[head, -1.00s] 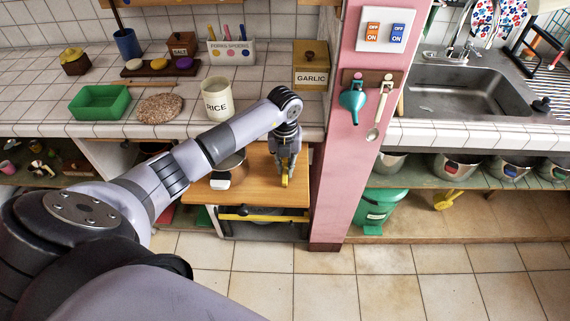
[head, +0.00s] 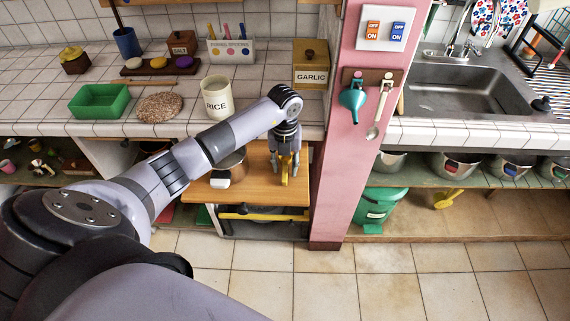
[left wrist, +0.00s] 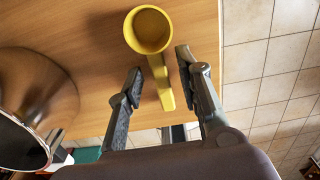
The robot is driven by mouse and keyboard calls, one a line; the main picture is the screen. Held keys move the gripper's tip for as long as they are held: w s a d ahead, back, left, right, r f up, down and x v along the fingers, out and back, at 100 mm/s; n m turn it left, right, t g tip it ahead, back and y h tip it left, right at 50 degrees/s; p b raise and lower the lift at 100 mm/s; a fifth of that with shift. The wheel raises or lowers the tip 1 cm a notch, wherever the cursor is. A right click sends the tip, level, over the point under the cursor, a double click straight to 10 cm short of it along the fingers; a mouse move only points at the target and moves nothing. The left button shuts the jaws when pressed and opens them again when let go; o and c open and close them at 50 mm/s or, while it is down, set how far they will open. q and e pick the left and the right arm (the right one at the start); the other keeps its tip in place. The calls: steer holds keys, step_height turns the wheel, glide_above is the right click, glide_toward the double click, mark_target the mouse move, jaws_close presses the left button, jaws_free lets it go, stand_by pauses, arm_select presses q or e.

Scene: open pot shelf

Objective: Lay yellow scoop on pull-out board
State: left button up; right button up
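The yellow scoop (left wrist: 149,31) lies on the wooden pull-out board (left wrist: 85,22), its round cup away from my wrist and its handle running back between my fingers. In the head view the scoop (head: 284,179) shows as a yellow strip near the right side of the board (head: 257,191). My left gripper (head: 287,178) is low over the board. In the left wrist view its fingers (left wrist: 158,90) stand apart on both sides of the handle, with gaps visible. The gripper is open and holds nothing. My right gripper is out of view.
The pink pillar (head: 343,150) rises close to the right. The tiled counter with the rice canister (head: 217,98) is behind. A green bin (head: 378,206) stands beyond the pillar.

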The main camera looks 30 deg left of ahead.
mark_target(285, 167)
arm_select(q)
step_height(285, 167, up, 12)
steer(key=b, duration=0.2)
steer(key=shift+b, duration=0.3)
steer(key=shift+w, duration=0.1)
